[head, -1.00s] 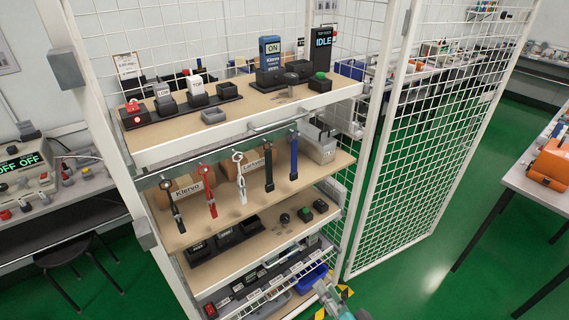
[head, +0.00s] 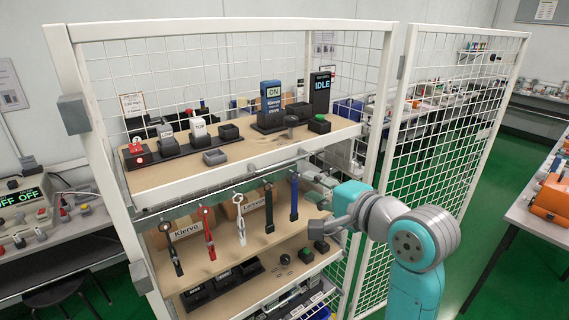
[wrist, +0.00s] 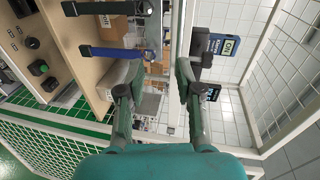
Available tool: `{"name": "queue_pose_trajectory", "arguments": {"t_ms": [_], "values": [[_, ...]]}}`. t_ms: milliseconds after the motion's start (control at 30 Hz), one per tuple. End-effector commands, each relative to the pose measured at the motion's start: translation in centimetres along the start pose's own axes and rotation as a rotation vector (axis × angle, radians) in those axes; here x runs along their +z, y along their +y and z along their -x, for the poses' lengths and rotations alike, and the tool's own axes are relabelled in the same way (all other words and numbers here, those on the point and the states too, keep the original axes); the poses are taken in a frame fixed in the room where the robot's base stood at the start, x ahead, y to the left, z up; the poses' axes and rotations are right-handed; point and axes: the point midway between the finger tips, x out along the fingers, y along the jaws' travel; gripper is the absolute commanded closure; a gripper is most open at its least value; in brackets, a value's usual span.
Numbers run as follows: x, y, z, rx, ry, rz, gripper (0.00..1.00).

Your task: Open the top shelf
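The top shelf (head: 235,171) is a wooden board with a white front edge, carrying several testers. A thin metal bar handle (head: 278,163) runs along that front edge. My gripper (head: 326,184) is just below and right of the handle, near the shelf's right end. In the wrist view my gripper (wrist: 155,80) has its two fingers spread apart, with the white shelf edge (wrist: 176,25) running up between and beyond them. Nothing is clearly held. Whether a finger touches the handle cannot be told.
Hanging straps (head: 269,208) on a rail and a lower wooden board (head: 200,262) are below the top shelf. A white mesh door (head: 445,130) stands open at the right, close beyond my arm. A bench with an orange device (head: 553,196) is farther right.

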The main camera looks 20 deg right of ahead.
Motion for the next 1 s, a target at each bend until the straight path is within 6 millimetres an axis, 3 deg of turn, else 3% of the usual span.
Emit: {"name": "queue_pose_trajectory", "arguments": {"t_ms": [100,367,800,1000], "values": [[-0.2,-2.1,0.4,0.002,-0.010,-0.014,0.65],[-0.2,-3.0,-0.2,0.011,-0.018,-0.029,0.65],[0.0,-2.9,-7.5,0.011,-0.019,-0.028,0.65],[-0.1,-3.0,-9.5,0.009,-0.018,-0.027,0.65]]}}
